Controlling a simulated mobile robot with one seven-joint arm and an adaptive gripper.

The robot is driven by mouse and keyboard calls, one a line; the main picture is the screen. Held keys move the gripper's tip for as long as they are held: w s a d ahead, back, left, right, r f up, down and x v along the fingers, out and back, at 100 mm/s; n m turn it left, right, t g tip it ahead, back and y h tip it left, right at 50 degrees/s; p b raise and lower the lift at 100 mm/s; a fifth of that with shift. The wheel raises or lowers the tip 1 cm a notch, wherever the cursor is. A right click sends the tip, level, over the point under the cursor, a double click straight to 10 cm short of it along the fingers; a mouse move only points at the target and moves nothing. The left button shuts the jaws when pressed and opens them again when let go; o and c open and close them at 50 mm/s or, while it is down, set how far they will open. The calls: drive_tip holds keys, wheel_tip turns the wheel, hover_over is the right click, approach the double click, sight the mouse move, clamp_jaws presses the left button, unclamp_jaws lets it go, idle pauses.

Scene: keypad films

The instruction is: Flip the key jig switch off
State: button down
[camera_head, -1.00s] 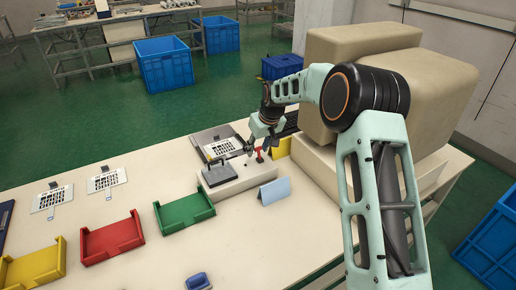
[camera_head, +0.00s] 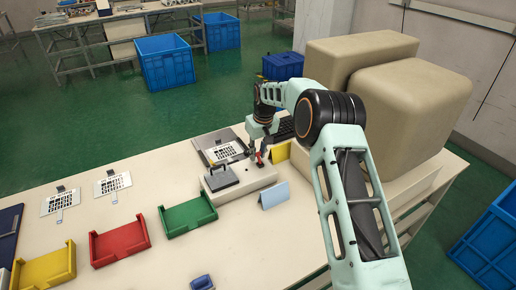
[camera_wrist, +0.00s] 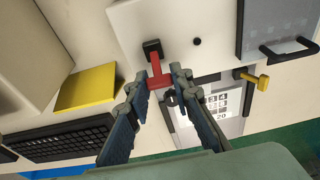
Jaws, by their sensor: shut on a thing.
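The key jig (camera_head: 238,184) is a white box on the table in the head view, with a grey lid plate (camera_head: 224,176) on top. Its red switch lever (camera_head: 260,158) stands at the box's far right end. In the wrist view the red T-shaped lever (camera_wrist: 156,97) rises from a black base (camera_wrist: 152,47) on the white jig top (camera_wrist: 190,20). My gripper (camera_head: 258,152) is at the lever; in the wrist view my gripper (camera_wrist: 162,78) has a finger on each side of it and is shut on it. The fingers hide part of the lever's surroundings.
A keypad film (camera_head: 222,152) on a grey plate lies behind the jig. A yellow block (camera_head: 279,152) and black keyboard (camera_wrist: 60,138) are close to the gripper. A light blue stand (camera_head: 274,195) is in front. Green (camera_head: 188,214), red (camera_head: 120,242) and yellow (camera_head: 44,266) bins stand left.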

idle(0.3)
drive_tip(key=c, duration=1.7)
unclamp_jaws()
drive_tip(key=v, duration=1.2)
drive_tip(key=shift+w+a, duration=0.1)
drive_tip(key=shift+r, duration=0.1)
